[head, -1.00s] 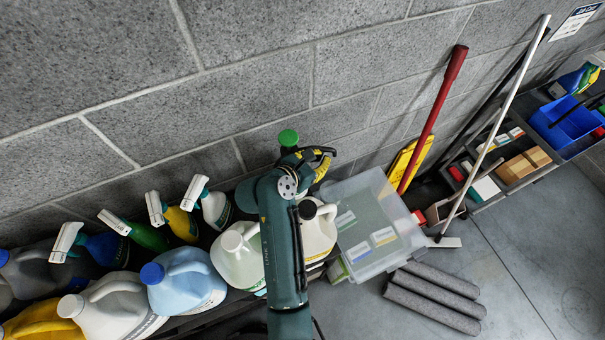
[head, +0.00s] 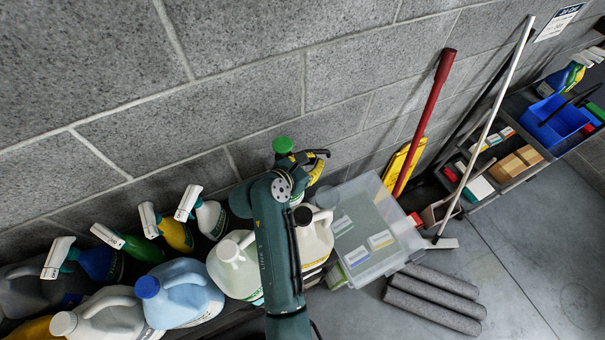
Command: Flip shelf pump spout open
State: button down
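My dark green arm rises from the bottom middle in the head view. It bends over toward the wall above the row of jugs. Its end, with black and yellow parts, is my gripper (head: 318,166), seen small and partly behind the wrist; I cannot tell whether its fingers are open or shut. A bright green round knob (head: 283,145) shows beside it, and I cannot tell what it belongs to. A cream jug with a dark cap (head: 318,238) stands just right of my forearm. No pump spout can be clearly made out; my arm hides part of the shelf.
A white-green jug (head: 236,268), a blue jug (head: 180,292) and several spray bottles (head: 172,234) crowd the left. A clear bin (head: 375,232) stands right of the arm. A red handle (head: 425,120) and a white pole (head: 490,125) lean on the wall. Grey rolls (head: 435,300) lie on open floor.

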jog(key=v, duration=1.1)
jog(key=shift+s+a+r, duration=0.1)
jog(key=shift+a, duration=0.05)
